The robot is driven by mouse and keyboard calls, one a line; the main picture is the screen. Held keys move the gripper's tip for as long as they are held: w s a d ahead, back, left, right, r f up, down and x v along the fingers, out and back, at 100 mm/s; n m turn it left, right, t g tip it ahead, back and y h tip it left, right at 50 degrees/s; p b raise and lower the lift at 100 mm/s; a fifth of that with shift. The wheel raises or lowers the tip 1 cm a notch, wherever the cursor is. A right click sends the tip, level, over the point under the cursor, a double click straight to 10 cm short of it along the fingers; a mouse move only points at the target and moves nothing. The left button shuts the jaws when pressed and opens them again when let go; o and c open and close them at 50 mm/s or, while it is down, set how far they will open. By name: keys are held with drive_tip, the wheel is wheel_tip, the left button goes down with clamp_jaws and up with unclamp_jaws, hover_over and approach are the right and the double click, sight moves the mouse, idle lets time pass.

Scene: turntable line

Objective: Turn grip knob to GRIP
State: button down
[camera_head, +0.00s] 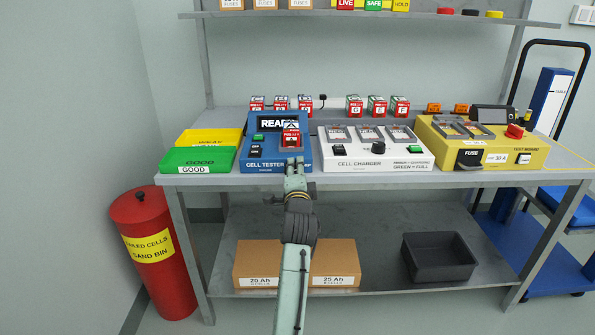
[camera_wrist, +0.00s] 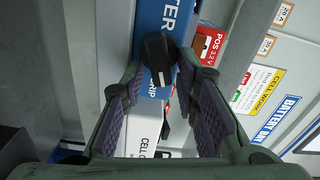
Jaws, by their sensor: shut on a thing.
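The blue cell tester (camera_head: 262,164) stands on the bench, with a screen and a red cell marked A (camera_head: 291,138) in it. In the wrist view the black grip knob (camera_wrist: 157,52) is on the tester's blue face (camera_wrist: 148,15), with a white mark on its near edge. The word GRIP is printed just below it, partly hidden. My gripper (camera_wrist: 160,68) is closed around the knob, one finger on each side. In the head view my gripper (camera_head: 294,163) is at the tester's front and hides the knob.
Green (camera_head: 198,159) and yellow (camera_head: 218,136) trays lie left of the tester. The white cell charger (camera_head: 350,160) stands close on its right, then the yellow test console (camera_head: 500,155). Several cells stand behind. A red sand bin (camera_head: 147,275) is at the bench's left.

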drive_tip(key=shift+a+f, duration=0.15)
drive_tip(key=shift+a, duration=0.4)
drive_tip(key=c, duration=1.6)
unclamp_jaws()
drive_tip(key=shift+s+d+r+p, duration=0.15)
drive_tip(key=shift+s+p, duration=0.1)
drive_tip(key=shift+s, duration=1.8)
drive_tip(key=shift+s+d+p, duration=0.2)
drive_tip(key=shift+s, duration=1.9)
drive_tip(key=shift+s+d+r+p, duration=0.15)
drive_tip(key=shift+s+p, duration=0.1)
drive_tip(key=shift+s, duration=1.8)
drive_tip(key=shift+f, duration=0.15)
drive_tip(key=shift+s, duration=3.75)
drive_tip(key=shift+o, duration=0.2)
